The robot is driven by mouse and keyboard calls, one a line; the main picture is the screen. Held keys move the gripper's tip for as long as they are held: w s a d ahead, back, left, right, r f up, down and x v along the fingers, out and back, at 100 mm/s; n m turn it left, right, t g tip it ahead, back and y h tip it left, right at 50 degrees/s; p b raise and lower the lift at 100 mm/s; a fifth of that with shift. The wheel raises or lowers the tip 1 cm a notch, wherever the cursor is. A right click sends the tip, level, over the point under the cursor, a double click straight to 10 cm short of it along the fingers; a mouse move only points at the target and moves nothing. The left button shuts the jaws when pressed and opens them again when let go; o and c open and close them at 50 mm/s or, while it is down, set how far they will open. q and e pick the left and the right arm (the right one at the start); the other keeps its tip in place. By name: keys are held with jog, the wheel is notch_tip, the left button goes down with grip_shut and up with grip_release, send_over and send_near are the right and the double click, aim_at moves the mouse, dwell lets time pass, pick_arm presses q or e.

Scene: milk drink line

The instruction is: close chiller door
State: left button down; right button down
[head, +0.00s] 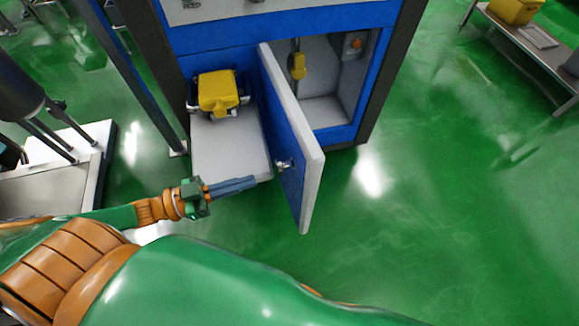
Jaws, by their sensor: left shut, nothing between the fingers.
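The chiller door (312,165) is a thick white and blue panel that stands open, swung out toward me from the blue cabinet (220,40). A small metal handle (284,165) sits on its blue left face. Behind the door, the chiller opening (325,80) shows a grey interior with a yellow item (297,62) inside. My left gripper (254,181) is shut and empty, left of the door, with its fingertips pointing right toward the handle area. A gap seems to lie between fingertips and door. My right gripper is not in view.
A grey platform (230,155) with a yellow container (217,92) on it stands left of the door. A metal table (75,190) is at the left and a bench (535,55) at upper right. Green floor right of the door is clear.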

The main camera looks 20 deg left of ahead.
aim_at(303, 165)
pick_arm(q)
jog(key=x, duration=1)
jog(key=shift+w+d, duration=0.2)
jog(key=shift+d, duration=0.05)
